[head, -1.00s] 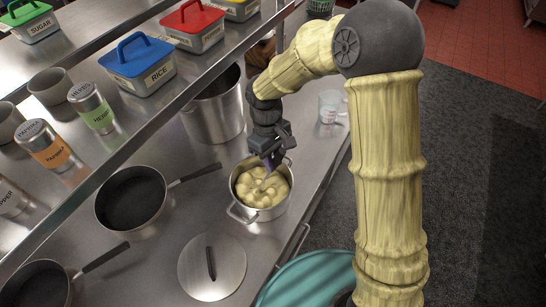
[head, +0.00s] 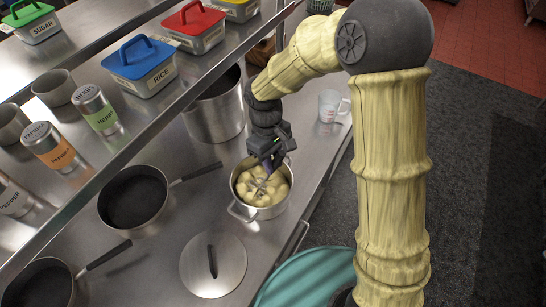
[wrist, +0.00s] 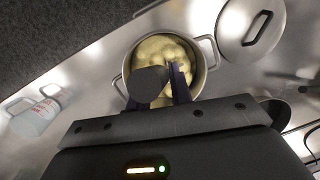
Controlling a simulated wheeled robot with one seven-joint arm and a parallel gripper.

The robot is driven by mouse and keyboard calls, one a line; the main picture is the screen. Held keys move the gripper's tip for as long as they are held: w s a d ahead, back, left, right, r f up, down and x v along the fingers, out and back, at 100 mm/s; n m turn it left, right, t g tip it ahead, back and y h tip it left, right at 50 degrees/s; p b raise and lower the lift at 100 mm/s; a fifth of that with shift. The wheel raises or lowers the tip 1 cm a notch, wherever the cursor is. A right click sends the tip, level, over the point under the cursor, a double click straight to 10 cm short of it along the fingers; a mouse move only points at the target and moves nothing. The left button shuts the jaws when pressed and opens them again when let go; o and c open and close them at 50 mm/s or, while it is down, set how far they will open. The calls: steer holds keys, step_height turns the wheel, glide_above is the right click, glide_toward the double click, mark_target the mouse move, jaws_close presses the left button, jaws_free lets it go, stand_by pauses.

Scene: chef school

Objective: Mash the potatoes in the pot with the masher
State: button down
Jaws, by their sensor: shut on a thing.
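The pot (head: 240,211) is a steel pot with two handles on the counter. It holds several pale yellow potatoes (head: 272,196), partly hidden by my gripper and the masher. My gripper (head: 270,164) is above the pot and shut on the masher (head: 259,183). The masher's metal lower end shows among the potatoes in the head view; how deep it sits is hard to tell. In the wrist view the pot (wrist: 211,75) is beyond my gripper (wrist: 168,92), and a dark grey round-ended piece, likely the masher handle (wrist: 149,84), shows between the fingers.
A lid (head: 213,281) lies in front of the pot. A frying pan (head: 133,196) is to the left, and a tall stockpot (head: 216,118) stands behind. A measuring cup (head: 328,106) is at the right counter edge. A shelf (head: 142,116) with canisters overhangs the left side.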

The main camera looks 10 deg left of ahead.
steer(key=shift+s+r+p, duration=0.35)
steer(key=shift+s+r, duration=0.2)
steer(key=shift+r, duration=0.2)
steer(key=shift+w+f+b, duration=0.1)
steer(key=shift+f+b, duration=1.4)
steer(key=shift+f, duration=0.75)
steer(key=shift+r, duration=0.1)
steer(key=shift+w+d+r+p, duration=0.2)
steer(key=shift+r+p, duration=0.25)
steer(key=shift+p, duration=0.05)
steer(key=shift+w+d+r+p, duration=0.15)
steer(key=shift+w+r+p, duration=0.05)
steer(key=shift+r+p, duration=0.3)
steer(key=shift+w+d+r+p, duration=0.35)
steer(key=shift+w+r+p, duration=0.05)
steer(key=shift+r+p, duration=0.2)
steer(key=shift+w+d+r+p, duration=0.3)
steer(key=shift+w+r+p, duration=0.05)
steer(key=shift+r+p, duration=0.25)
steer(key=shift+f, duration=0.15)
